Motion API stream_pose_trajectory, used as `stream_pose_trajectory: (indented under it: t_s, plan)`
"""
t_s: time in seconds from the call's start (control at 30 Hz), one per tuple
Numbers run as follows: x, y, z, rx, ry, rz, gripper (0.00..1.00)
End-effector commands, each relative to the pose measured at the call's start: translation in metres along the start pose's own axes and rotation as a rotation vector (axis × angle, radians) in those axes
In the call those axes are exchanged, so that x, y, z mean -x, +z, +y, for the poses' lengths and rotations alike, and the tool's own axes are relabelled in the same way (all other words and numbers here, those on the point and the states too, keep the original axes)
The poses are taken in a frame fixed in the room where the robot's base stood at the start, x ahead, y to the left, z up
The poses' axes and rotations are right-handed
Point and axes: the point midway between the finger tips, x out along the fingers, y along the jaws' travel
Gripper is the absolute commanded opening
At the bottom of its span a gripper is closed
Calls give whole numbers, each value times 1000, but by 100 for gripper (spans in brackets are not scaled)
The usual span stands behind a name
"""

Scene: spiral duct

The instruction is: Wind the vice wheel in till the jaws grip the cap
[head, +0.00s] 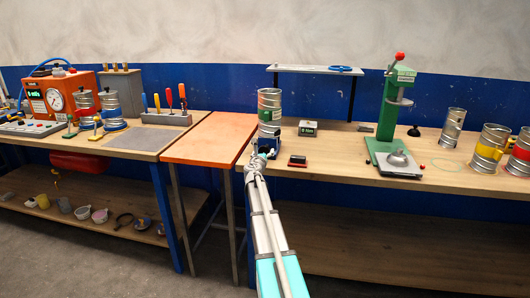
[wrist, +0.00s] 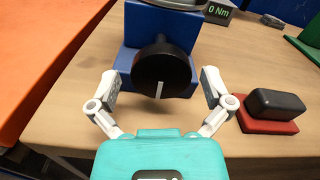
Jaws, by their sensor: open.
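The vice wheel (wrist: 161,72) is a black round knob with a white mark near its lower edge, on the front of the blue vice (wrist: 125,62). My gripper (wrist: 160,88) is open, with one finger on each side of the wheel and a visible gap at both sides. In the head view, my gripper (head: 253,165) is at the front of the vice (head: 268,150). A metal duct piece with a green label (head: 269,104) stands upright over the vice. A grey rim (wrist: 178,3) shows at the wrist view's top edge. The cap and its contact with the jaws cannot be made out.
A readout box (wrist: 218,11) behind the vice shows 0 Nm. A black block on a red base (wrist: 272,108) lies right of my gripper. The orange table (head: 208,138) is bare on the left. A green press (head: 395,115) stands further right.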

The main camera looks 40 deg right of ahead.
Motion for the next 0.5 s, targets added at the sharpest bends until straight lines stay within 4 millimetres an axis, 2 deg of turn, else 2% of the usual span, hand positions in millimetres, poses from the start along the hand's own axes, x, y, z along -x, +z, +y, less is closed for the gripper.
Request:
stream_pose_trajectory:
  t_s: [0.17, 0.5]
  plan:
    - [-11, 0, 0, 0, 0, 0, 100]
    - [-12, 0, 0, 0, 0, 0, 100]
